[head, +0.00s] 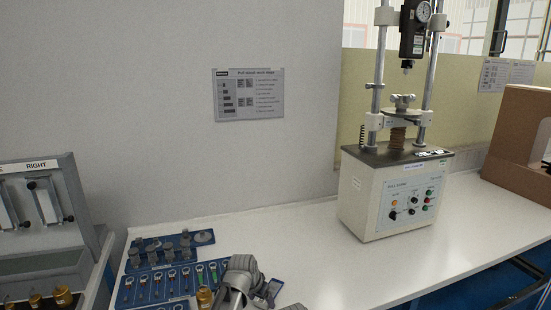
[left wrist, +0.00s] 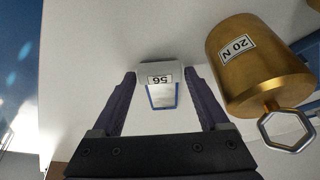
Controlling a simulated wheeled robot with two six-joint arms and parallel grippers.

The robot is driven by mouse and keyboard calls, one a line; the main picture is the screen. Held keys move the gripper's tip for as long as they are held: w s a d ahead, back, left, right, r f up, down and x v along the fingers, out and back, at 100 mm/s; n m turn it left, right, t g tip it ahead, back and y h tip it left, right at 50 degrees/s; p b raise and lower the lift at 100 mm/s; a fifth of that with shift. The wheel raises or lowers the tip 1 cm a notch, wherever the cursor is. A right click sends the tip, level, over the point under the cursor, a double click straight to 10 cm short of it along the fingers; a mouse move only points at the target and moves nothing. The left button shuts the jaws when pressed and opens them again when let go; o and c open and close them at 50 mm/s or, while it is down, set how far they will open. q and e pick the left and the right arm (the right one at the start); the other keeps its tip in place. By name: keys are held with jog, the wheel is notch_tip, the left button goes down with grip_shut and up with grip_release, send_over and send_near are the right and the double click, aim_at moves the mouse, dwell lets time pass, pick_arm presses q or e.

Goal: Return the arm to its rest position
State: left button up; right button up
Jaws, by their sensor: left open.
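My left gripper (head: 262,292) shows at the bottom of the head view, low over the white table by the blue tool tray. In the left wrist view my left gripper (left wrist: 160,78) is open, with its two dark fingers spread apart. My right gripper is in neither view.
A blue tray (head: 130,290) holds several tools. A force test stand (head: 385,205) stands right of centre, a cardboard box (head: 515,125) at far right. The table between is clear.

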pick_arm(q)
jog(key=p+v, duration=1.2)
jog(key=v, duration=0.1)
jog(key=b+x, duration=1.1)
jog(key=x, duration=0.1)
jog(key=shift+f, duration=0.15)
jog(key=shift+w+d+f+b, duration=0.1)
jog(key=shift+w+f+b, duration=0.1)
jog(key=shift+f+b, duration=0.3)
jog(key=s+d+r+m+h+p, duration=0.1)
jog(key=s+r+m+p, duration=0.1)
jog(key=r+p, duration=1.2)
jog(key=shift+s+d+r+m, duration=0.25)
jog(key=shift+s+d+m, duration=0.05)
jog(key=shift+s, duration=0.3)
jog(key=shift+s+g, duration=0.15)
jog(key=shift+g, duration=0.15)
